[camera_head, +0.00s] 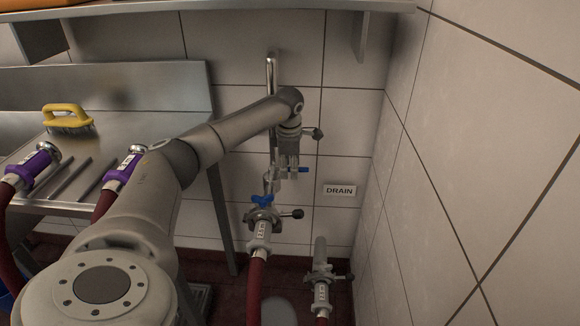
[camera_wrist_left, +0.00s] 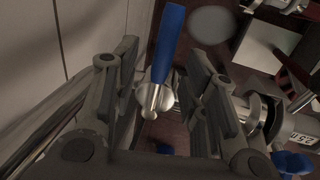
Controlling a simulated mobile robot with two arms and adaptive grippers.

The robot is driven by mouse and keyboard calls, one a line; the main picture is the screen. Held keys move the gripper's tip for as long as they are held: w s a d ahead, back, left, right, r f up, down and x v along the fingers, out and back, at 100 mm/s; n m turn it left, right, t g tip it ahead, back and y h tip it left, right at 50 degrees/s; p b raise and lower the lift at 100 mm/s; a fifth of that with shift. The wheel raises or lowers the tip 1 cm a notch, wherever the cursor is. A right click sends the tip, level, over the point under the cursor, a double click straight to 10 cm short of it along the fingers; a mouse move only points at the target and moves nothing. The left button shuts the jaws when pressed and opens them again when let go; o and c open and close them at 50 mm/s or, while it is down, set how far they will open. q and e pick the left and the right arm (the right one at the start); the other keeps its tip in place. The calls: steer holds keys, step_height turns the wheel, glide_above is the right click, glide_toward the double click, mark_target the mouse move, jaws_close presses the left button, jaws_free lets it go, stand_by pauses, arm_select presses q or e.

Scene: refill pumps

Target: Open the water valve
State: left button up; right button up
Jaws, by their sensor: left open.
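The water valve's blue lever (camera_head: 302,169) shows at the wall pipe (camera_head: 270,75), beside my left gripper's fingers. My left gripper (camera_head: 287,160) is open and points down at the valve. In the left wrist view, the blue lever (camera_wrist_left: 170,45) stands between the two open fingers of the left gripper (camera_wrist_left: 162,65), with a gap on each side. Its metal hub is partly visible between the fingers. My right gripper is not in view.
Below the valve is a coupling with a blue wing handle (camera_head: 262,201) and a red hose (camera_head: 256,285). A drain coupling (camera_head: 320,280) stands to its right under the DRAIN sign (camera_head: 339,190). The tiled wall (camera_head: 480,160) is close on the right. A steel table (camera_head: 150,90) holds a yellow brush (camera_head: 67,112) and purple-collared hose ends.

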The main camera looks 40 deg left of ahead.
arm_select(q)
jaws_close()
stand_by(0.5)
